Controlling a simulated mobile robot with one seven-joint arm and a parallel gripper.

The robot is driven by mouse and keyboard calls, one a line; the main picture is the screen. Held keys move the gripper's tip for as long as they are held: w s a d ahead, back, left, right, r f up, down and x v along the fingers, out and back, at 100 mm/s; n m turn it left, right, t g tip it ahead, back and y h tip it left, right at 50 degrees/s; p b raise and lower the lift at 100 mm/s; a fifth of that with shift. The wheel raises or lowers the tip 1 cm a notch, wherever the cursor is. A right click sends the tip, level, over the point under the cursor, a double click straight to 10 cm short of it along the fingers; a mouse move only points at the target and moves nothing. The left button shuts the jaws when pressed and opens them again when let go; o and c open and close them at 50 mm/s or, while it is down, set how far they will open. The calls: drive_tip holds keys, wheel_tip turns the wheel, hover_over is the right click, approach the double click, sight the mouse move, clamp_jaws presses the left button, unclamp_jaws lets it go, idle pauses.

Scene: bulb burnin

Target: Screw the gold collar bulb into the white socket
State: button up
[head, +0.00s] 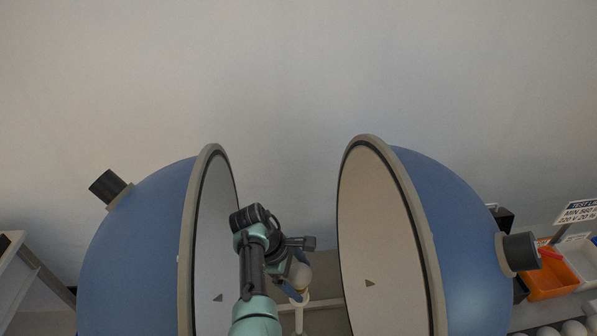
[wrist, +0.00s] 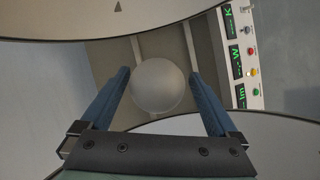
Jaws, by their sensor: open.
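A frosted round bulb (head: 300,275) stands on top of a thin white post (head: 299,318) between two halves of a blue sphere. In the wrist view its pale globe (wrist: 157,86) fills the space between my fingers. My gripper (wrist: 157,76) is open, with a blue finger on each side of the bulb and visible gaps to it. In the head view my gripper (head: 296,274) reaches the bulb from the left and partly covers it. The bulb's collar is not clearly visible. The white socket at the post's top (head: 298,297) shows only in part.
The left blue half-sphere (head: 140,250) and right blue half-sphere (head: 460,240) stand open close around my arm. A panel with green readouts and coloured buttons (wrist: 243,55) is at the right in the wrist view. Orange (head: 550,278) and white bins stand at far right.

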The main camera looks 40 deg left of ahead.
drive_tip(key=n+p, duration=0.1)
drive_tip(key=n+y+p, duration=0.1)
drive_tip(key=n+p, duration=0.2)
drive_tip(key=shift+s+d+r+t, duration=0.1)
drive_tip(key=shift+d+r+t, duration=0.2)
drive_tip(key=shift+r+t, duration=0.1)
drive_tip(key=shift+f+n+y+p, duration=0.1)
drive_tip(key=shift+n+y+p, duration=0.7)
drive_tip(key=shift+n+p, duration=0.35)
drive_tip(key=shift+d+f+n, duration=0.1)
drive_tip(key=shift+f+n, duration=0.15)
drive_tip(key=shift+n, duration=0.5)
drive_tip(key=n+y, duration=0.2)
drive_tip(key=n, duration=0.2)
drive_tip(key=shift+n, duration=0.3)
